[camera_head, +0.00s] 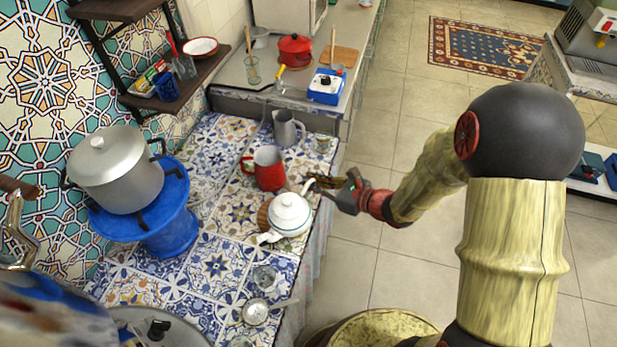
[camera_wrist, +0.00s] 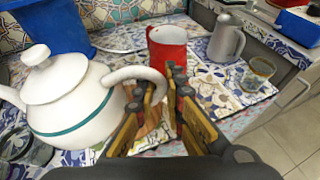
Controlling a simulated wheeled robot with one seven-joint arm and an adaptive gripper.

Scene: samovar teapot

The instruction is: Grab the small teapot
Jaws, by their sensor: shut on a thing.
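The small white teapot (camera_head: 289,214) with a lid and a thin green band stands upright near the right edge of the tiled table. It fills the left of the wrist view (camera_wrist: 75,105). Its curved handle (camera_wrist: 135,73) reaches toward my gripper, and its spout points away. My gripper (camera_head: 322,184) is at the handle side, and its fingers (camera_wrist: 158,98) are shut on the handle. The fingers hide part of the handle. I cannot tell whether the teapot's base touches the table.
A red mug (camera_head: 269,168) stands just behind the teapot, with a grey pitcher (camera_head: 286,129) and a small glass (camera_head: 322,144) farther back. A big pot (camera_head: 115,170) on a blue stand is left.

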